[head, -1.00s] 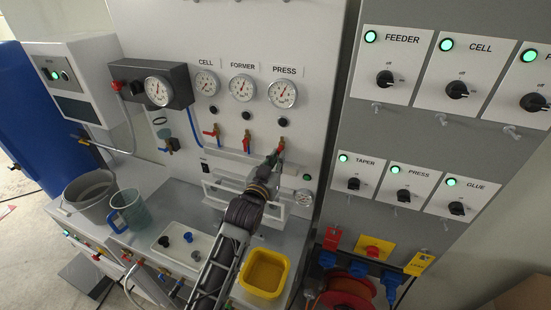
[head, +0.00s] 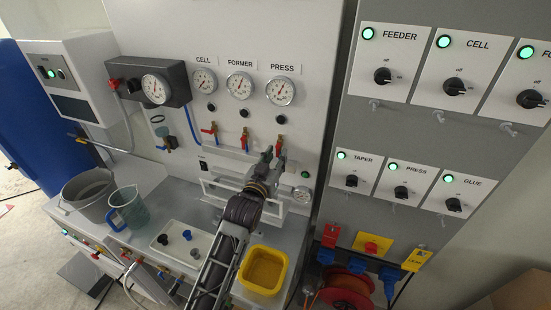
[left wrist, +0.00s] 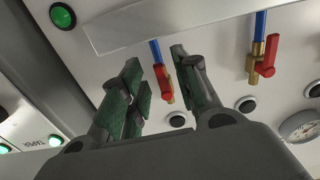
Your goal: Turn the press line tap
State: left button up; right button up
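In the head view the tap (head: 280,141) hangs below the PRESS gauge (head: 281,91), partly hidden by my left gripper (head: 271,157). In the left wrist view my left gripper (left wrist: 155,85) is open, its green-padded fingers apart, with the red lever showing in the gap between them. I cannot tell whether a finger touches the lever. The lever lies roughly in line with its pipe. My right gripper is not in view.
The former tap (left wrist: 264,55) with its red lever is close beside; the cell tap (head: 209,129) is farther left. A white bracket (head: 290,206) stands out below the taps. A yellow tub (head: 263,269), white tray (head: 184,243) and jug (head: 128,209) stand on the bench.

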pick_arm(q)
jog(key=shift+s, duration=0.1)
jog(key=v, duration=1.1)
jog(key=shift+s+a, duration=0.2)
jog(key=shift+s, duration=0.15)
jog(key=shift+d, duration=0.15)
dwell(0.6)
